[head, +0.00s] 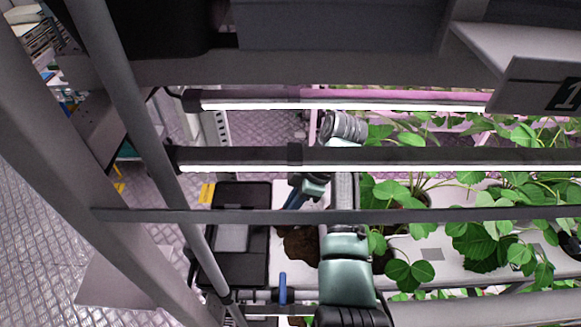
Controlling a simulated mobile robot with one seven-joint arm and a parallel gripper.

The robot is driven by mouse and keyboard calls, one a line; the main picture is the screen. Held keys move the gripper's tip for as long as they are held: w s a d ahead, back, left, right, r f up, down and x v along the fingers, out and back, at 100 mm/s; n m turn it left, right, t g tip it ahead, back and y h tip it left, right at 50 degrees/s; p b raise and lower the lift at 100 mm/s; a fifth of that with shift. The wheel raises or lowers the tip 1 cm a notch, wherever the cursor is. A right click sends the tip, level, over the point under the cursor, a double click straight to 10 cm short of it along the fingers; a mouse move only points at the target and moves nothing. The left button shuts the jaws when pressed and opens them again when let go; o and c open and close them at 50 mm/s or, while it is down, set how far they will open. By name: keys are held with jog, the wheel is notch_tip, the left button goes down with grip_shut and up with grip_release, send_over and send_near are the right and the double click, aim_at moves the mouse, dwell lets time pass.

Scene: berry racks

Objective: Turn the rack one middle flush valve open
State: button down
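A blue valve handle (283,288) stands upright on the grey pipe at the bottom of the head view, just left of my arm. My arm reaches up into the rack from the bottom centre, passing behind the light bars. My gripper (295,198) seems to be the dark and bluish end pointing down and left, left of my arm and below the middle light bar. It is small and partly hidden by the bars, so I cannot tell whether it is open or holds anything. It appears apart from the blue handle in the picture.
A sign with a 1 (570,95) hangs at the upper right. Lit bars (400,168) cross the view. Leafy plants (475,240) grow in a white trough (440,262) at the right. A black box (232,270) is at the left. A slanted grey post (130,110) stands at the left.

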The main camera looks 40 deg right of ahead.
jog(key=shift+r, duration=0.1)
jog(key=c, duration=0.9)
grip_release()
jog(key=shift+o, duration=0.2)
jog(key=shift+s+d+r+b, duration=0.1)
jog(key=shift+d+r+b, duration=0.25)
jog(key=shift+b, duration=0.35)
jog(key=s+d+b, duration=0.1)
jog(key=s+d, duration=0.1)
jog(key=d, duration=0.1)
jog(key=s+d+b, duration=0.1)
jog(key=s+d, duration=0.1)
jog(key=d, duration=0.1)
jog(key=s+d+b, duration=0.1)
jog(key=s+d, duration=0.2)
jog(key=shift+s+d+r+b, duration=0.1)
jog(key=shift+d+r+b, duration=0.1)
jog(key=shift+b, duration=0.2)
jog(key=shift+f, duration=0.1)
